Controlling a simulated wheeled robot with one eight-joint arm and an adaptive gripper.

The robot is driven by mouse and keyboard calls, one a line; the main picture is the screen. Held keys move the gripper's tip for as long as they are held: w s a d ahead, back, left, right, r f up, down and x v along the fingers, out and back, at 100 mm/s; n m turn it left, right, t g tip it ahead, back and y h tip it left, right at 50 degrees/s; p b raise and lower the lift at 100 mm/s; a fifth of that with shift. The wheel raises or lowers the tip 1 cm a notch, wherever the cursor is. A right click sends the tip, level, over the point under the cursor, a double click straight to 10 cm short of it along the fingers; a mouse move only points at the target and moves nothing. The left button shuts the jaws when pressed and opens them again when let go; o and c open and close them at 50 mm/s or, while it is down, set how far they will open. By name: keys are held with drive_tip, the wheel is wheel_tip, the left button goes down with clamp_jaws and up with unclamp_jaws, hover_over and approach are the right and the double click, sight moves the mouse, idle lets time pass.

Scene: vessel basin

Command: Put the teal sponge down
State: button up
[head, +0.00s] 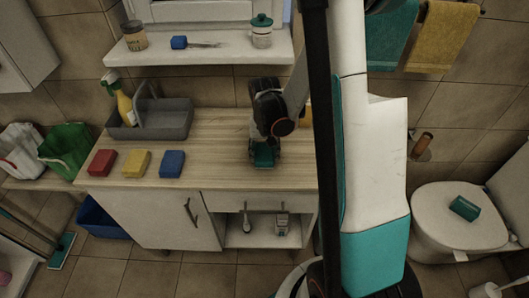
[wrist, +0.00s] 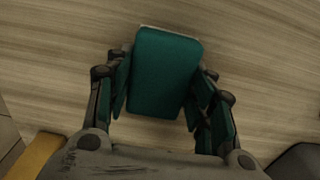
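The teal sponge (wrist: 165,72) is between the two fingers of my gripper (wrist: 160,95) in the wrist view, with a finger pad against each long side. In the head view the sponge (head: 263,157) shows below my gripper (head: 264,148), low at the wooden countertop (head: 215,140) near its front edge. I cannot tell whether its underside touches the wood. My gripper points down and is shut on the sponge.
Red (head: 102,162), yellow (head: 136,163) and blue (head: 172,163) sponges lie in a row to the left. A grey caddy (head: 165,125) with a spray bottle (head: 122,105) stands behind them. Bare wood lies between the blue sponge and my gripper. A yellow thing (head: 307,115) is partly hidden behind my arm.

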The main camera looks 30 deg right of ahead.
sight(264, 152)
drive_tip(key=o, duration=0.4)
drive_tip(key=shift+c, duration=0.2)
wheel_tip(264, 152, up, 12)
drive_tip(key=p, duration=0.4)
drive_tip(key=shift+r, duration=0.2)
